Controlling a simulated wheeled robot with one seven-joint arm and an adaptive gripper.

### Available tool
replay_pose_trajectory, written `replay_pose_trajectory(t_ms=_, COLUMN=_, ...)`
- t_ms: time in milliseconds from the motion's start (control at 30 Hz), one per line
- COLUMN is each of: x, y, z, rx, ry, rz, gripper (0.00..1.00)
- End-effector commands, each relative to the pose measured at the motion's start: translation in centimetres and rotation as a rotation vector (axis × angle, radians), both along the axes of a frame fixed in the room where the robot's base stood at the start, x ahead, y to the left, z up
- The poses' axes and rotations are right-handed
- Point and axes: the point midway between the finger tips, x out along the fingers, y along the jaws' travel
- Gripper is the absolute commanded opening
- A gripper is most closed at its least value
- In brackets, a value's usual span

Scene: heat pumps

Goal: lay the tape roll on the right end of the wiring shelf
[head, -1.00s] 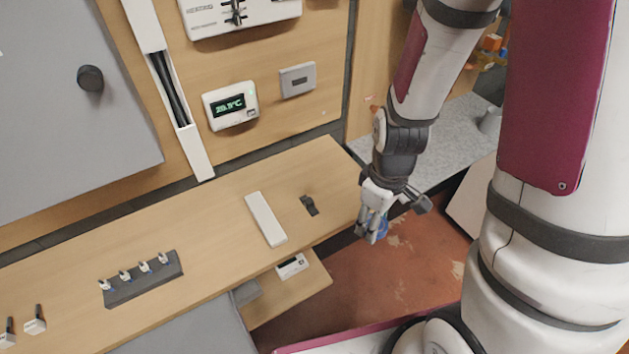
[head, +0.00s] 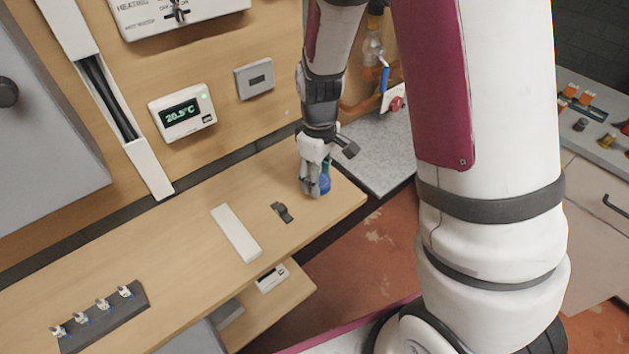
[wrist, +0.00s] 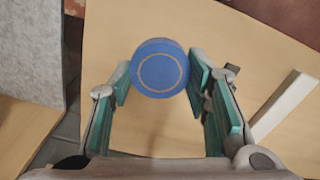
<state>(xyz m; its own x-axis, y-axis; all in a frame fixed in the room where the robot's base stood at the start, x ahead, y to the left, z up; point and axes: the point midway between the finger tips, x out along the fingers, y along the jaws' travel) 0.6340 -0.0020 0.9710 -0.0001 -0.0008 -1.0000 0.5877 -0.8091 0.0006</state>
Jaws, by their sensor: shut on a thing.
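The blue tape roll (wrist: 160,68) sits between the green finger pads of my gripper (wrist: 158,85) in the wrist view, its round face toward the camera. In the head view the roll (head: 322,184) shows as a small blue patch, partly hidden by the fingers of my gripper (head: 316,185). My gripper is shut on it and points down over the right end of the wooden wiring shelf (head: 345,198). I cannot tell whether the roll touches the shelf surface.
A small dark clip (head: 282,212) and a white trunking strip (head: 237,233) lie left of my gripper on the shelf. A rack with several connectors (head: 103,318) lies farther left. A thermostat (head: 182,112) is on the wall behind. A grey counter (head: 375,150) adjoins at right.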

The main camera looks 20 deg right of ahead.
Motion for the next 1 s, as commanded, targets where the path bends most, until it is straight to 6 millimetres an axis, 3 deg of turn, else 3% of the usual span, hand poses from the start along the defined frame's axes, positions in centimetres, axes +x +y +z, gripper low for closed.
replay_pose_trajectory(t_ms=200, x=1.8, y=0.2, z=-0.2, rx=-0.001, ry=0.001, rz=0.001, gripper=0.18)
replay_pose_trajectory(t_ms=533, x=1.7, y=0.2, z=-3.5, rx=0.0, ry=0.002, rz=-0.001, gripper=0.18)
replay_pose_trajectory(t_ms=933, x=1.8, y=0.2, z=-4.1, rx=0.0, ry=0.0, rz=-0.001, gripper=0.18)
replay_pose_trajectory(t_ms=967, x=1.8, y=0.2, z=-4.0, rx=0.0, ry=0.0, rz=-0.001, gripper=0.5)
replay_pose_trajectory(t_ms=1000, x=1.8, y=0.2, z=-4.0, rx=0.0, ry=0.0, rz=-0.001, gripper=0.59)
